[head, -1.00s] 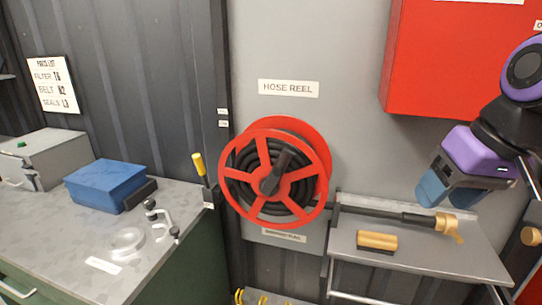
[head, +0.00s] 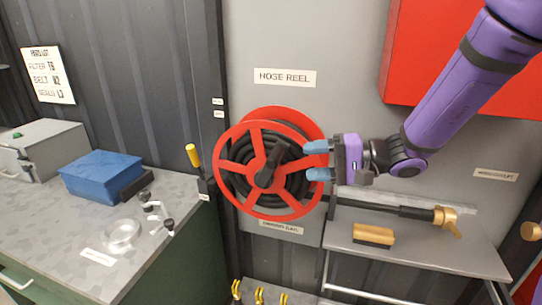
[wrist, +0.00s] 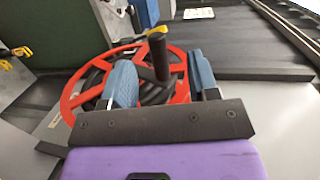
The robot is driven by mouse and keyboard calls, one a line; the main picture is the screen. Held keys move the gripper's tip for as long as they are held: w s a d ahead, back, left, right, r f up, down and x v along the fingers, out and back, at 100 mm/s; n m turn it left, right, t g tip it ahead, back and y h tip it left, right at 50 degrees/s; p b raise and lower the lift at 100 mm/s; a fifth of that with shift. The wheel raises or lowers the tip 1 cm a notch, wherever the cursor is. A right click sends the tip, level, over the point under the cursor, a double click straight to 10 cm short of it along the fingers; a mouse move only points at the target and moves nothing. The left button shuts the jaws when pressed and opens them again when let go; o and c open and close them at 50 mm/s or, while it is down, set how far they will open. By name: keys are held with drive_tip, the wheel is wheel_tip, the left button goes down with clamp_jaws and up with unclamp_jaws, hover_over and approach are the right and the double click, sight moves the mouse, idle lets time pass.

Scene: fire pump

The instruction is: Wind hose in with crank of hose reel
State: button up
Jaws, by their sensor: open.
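The red hose reel (head: 226,172) is on the grey wall panel under the HOSE REEL sign. Black hose (head: 240,160) is coiled inside it. The black crank (head: 266,177) sits at its hub, and its handle stands out toward me in the wrist view (wrist: 157,58). My gripper (head: 306,160) is open, with blue fingers pointing left at the reel's right side. In the head view the fingertips are just right of the crank. In the wrist view the handle shows between the fingers, but I cannot tell whether it lies within their reach. The gripper holds nothing.
A shelf (head: 430,262) at lower right holds a brass nozzle (head: 447,220) on a black pipe or hose, and a wooden-backed brush (head: 374,234). A yellow-handled lever (head: 193,156) stands left of the reel. A bench with a blue box (head: 100,177) is at left. A red cabinet (head: 420,60) is above right.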

drive_tip(key=w+a+f+m+t, duration=0.1)
drive_tip(key=w+a+f+t, duration=0.1)
drive_tip(key=w+a, duration=0.5)
drive_tip(key=shift+w+a+f+m+y, duration=0.3)
drive_tip(key=shift+a+m, duration=0.1)
drive_tip(key=shift+a, duration=0.85)
drive_tip(key=shift+t, duration=0.3)
clamp_jaws()
